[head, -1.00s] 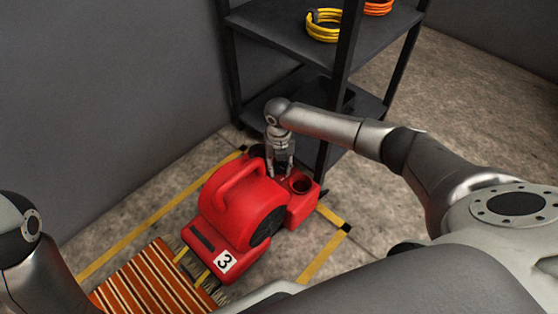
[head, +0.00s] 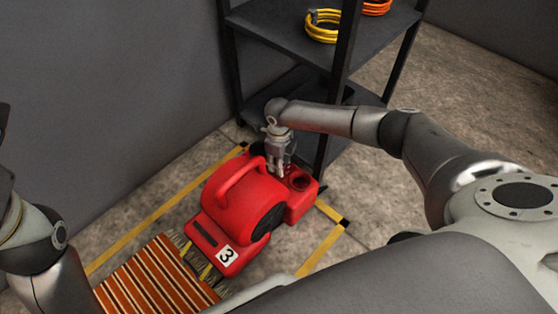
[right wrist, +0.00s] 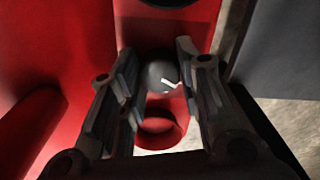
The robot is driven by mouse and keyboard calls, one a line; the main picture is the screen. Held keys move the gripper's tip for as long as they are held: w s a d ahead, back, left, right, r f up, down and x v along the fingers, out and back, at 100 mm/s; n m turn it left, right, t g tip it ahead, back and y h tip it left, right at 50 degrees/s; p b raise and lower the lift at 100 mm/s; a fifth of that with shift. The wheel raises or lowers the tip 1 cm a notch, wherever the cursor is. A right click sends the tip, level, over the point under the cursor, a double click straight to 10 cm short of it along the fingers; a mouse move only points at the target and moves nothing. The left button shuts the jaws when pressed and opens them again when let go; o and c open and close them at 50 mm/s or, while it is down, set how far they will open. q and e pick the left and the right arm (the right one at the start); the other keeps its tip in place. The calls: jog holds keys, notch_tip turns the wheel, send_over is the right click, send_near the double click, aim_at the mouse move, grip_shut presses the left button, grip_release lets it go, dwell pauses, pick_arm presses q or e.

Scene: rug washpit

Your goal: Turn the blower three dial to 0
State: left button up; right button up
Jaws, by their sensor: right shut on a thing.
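The red blower marked 3 (head: 236,204) stands on the floor at the end of a striped rug. Its dark round dial (right wrist: 158,76) with a white pointer mark shows in the right wrist view, between the two fingers. The pointer slants toward the lower right of that view; no scale numbers are readable. My right gripper (head: 278,172) points down at the rear top of the blower and is shut on the dial, which it hides in the head view. My left arm shows at the left edge; its gripper is out of view.
A dark shelf rack (head: 283,38) stands right behind the blower, close to my right arm, with a yellow coil (head: 322,27) and an orange coil (head: 376,7). The striped rug (head: 155,281) lies in front. Yellow floor tape (head: 165,222) borders the area. A grey wall is at left.

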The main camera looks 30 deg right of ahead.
jog(key=n, duration=0.5)
jog(key=shift+n, duration=0.3)
dwell(0.5)
jog(key=o, duration=0.8)
jog(key=shift+c, duration=0.2)
notch_tip(320, 180, up, 12)
dwell(0.3)
